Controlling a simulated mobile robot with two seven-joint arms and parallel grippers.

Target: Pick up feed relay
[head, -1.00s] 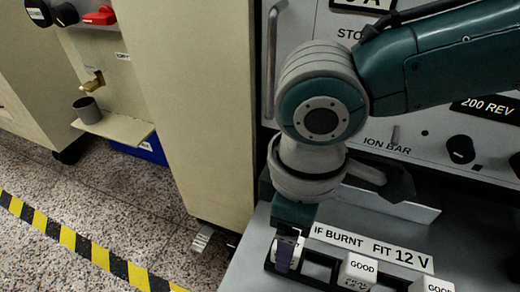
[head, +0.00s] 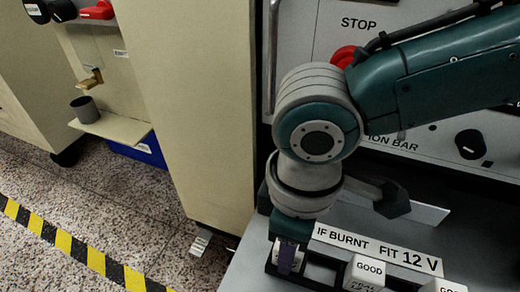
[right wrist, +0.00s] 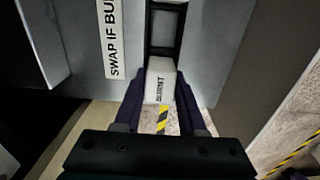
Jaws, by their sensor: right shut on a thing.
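My right gripper (head: 287,258) points down at the left end of a dark slotted rack (head: 318,268) on the grey shelf. It is shut on a white block (right wrist: 160,82), which seems to be the feed relay. In the right wrist view the block sits between the two dark fingers (right wrist: 160,104), at the rack's end, with dark lettering that looks like "BURNT". In the head view the fingers mostly hide it. I cannot tell whether it is still seated in its slot. My left gripper is not in view.
A white block marked GOOD (head: 367,272) stands in the rack to the right, with another partly cut off (head: 440,286). A label strip (head: 376,249) runs behind the rack. A red button (head: 343,56) and black knob (head: 470,144) are on the panel. A beige cabinet (head: 198,100) stands left.

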